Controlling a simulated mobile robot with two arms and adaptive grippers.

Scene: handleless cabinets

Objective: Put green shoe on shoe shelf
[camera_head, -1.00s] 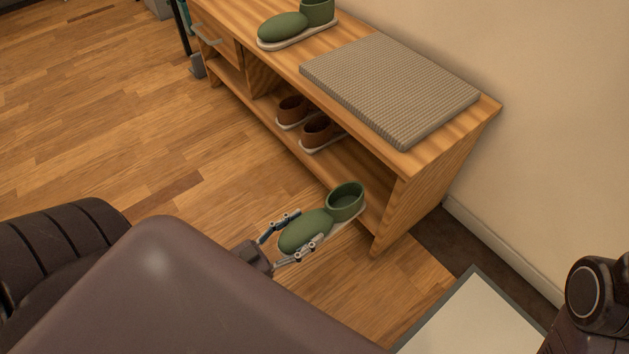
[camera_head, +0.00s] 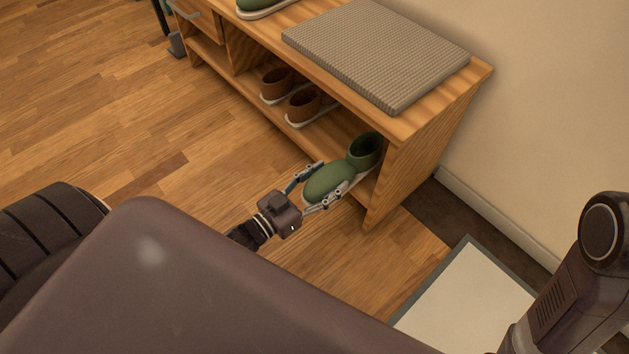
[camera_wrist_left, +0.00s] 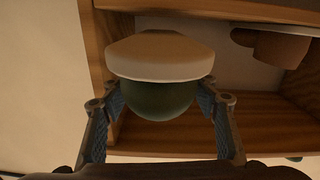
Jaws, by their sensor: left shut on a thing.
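A green shoe (camera_head: 330,182) with a pale sole is held by the toe in my left gripper (camera_head: 325,187). Its heel end reaches into the open lower compartment of the wooden shoe shelf (camera_head: 420,165), near the right side panel. In the left wrist view, the green shoe (camera_wrist_left: 158,98) sits between both fingers, its pale sole toward the top of the picture. Whether the sole touches the shelf board is not clear. A second green shoe (camera_head: 262,8) stands on top of the shelf, cut off by the picture's top edge. My right gripper is not in view.
Two brown shoes (camera_head: 302,104) stand in the lower compartment, left of the held shoe with a gap between. A grey woven cushion (camera_head: 378,52) lies on the shelf top. A pale mat with a grey border (camera_head: 465,300) lies on the floor at the right.

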